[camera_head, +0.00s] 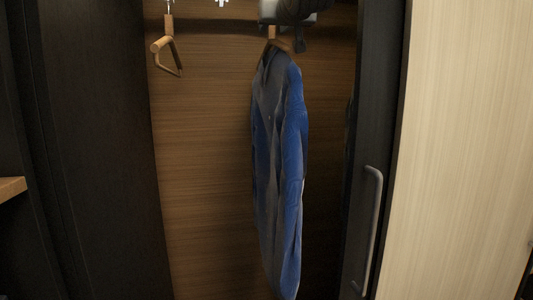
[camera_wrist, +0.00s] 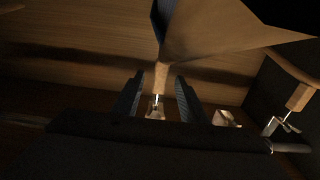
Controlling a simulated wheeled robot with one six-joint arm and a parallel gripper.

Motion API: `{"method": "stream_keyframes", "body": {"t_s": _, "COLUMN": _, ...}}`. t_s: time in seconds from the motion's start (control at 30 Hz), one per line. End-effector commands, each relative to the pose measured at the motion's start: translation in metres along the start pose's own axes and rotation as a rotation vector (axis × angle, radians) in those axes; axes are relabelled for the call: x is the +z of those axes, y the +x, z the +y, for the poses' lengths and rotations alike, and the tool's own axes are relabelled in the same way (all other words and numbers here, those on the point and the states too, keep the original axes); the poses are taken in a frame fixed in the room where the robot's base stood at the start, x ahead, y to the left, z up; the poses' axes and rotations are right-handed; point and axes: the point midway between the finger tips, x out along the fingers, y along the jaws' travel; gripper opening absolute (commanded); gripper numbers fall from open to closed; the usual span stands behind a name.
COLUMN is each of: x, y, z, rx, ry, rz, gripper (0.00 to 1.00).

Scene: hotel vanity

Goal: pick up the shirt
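A blue shirt (camera_head: 292,150) hangs upright in the closet on a wooden hanger (camera_head: 272,33). In the wrist view a dark blue corner of the shirt (camera_wrist: 157,20) shows at the top edge, beside the wide wooden hanger body (camera_wrist: 215,32). My gripper (camera_wrist: 159,84) is open, with one dark finger on each side of the hanger's wooden neck. Gaps show between the neck and both fingers. In the head view my gripper (camera_head: 290,14) is at the top of the hanger, and its fingers are hard to make out.
An empty wooden hanger (camera_head: 167,46) hangs to the left, apart from the shirt. A dark door with a metal handle (camera_head: 373,230) stands at the right, beside a pale panel (camera_head: 460,150). Another hanger (camera_wrist: 298,97) shows at the right of the wrist view.

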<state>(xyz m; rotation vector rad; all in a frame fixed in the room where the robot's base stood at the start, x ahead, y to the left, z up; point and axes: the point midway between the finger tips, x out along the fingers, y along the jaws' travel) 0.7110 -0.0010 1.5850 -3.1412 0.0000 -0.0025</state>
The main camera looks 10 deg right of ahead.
Motion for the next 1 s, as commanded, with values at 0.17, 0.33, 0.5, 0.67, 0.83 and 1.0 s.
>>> {"method": "stream_keyframes", "body": {"t_s": 0.17, "x": 0.0, "y": 0.023, "z": -0.001, "rx": 0.0, "ry": 0.0, "rz": -0.002, "gripper": 0.39}}
{"method": "stream_keyframes", "body": {"t_s": 0.33, "x": -0.001, "y": 0.03, "z": -0.001, "rx": 0.0, "ry": -0.001, "rz": -0.001, "gripper": 0.39}}
{"method": "stream_keyframes", "body": {"t_s": 0.5, "x": -0.001, "y": 0.029, "z": -0.001, "rx": 0.0, "ry": 0.0, "rz": -0.001, "gripper": 0.39}}
{"method": "stream_keyframes", "body": {"t_s": 0.67, "x": -0.001, "y": 0.029, "z": -0.001, "rx": 0.0, "ry": 0.0, "rz": -0.001, "gripper": 0.12}}
{"method": "stream_keyframes", "body": {"t_s": 0.83, "x": -0.001, "y": 0.029, "z": -0.001, "rx": 0.0, "ry": 0.0, "rz": -0.001, "gripper": 0.0}}
{"method": "stream_keyframes", "body": {"t_s": 1.0, "x": -0.001, "y": 0.029, "z": -0.001, "rx": 0.0, "ry": 0.0, "rz": -0.001, "gripper": 0.0}}
